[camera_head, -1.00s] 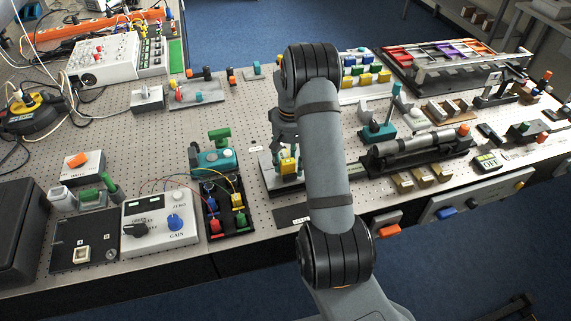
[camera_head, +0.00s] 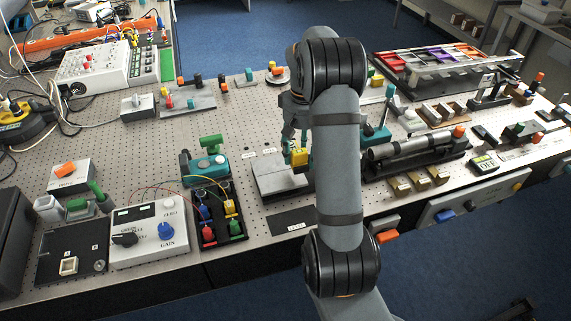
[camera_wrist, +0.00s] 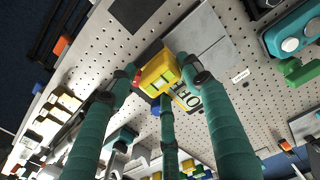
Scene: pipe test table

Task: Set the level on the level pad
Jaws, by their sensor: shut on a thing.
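The level is a small yellow block with a pale vial window (camera_wrist: 158,75); it also shows in the head view (camera_head: 299,157). My gripper (camera_wrist: 160,80) has teal fingers shut on it. In the head view my gripper (camera_head: 297,148) holds it over the right part of a grey plate (camera_head: 275,178), apparently raised. A flat dark pad labelled LEVEL (camera_head: 290,222) lies bare at the table's front edge, in front of the plate. The dark pad also shows at the top of the wrist view (camera_wrist: 133,12). My arm hides the area right of the level.
Left of the plate are a rack of coloured plugs (camera_head: 220,213) with wires and a teal device with a green handle (camera_head: 207,162). Right of my arm is a grey cylinder on a black base (camera_head: 415,150). Perforated table behind the plate is mostly clear.

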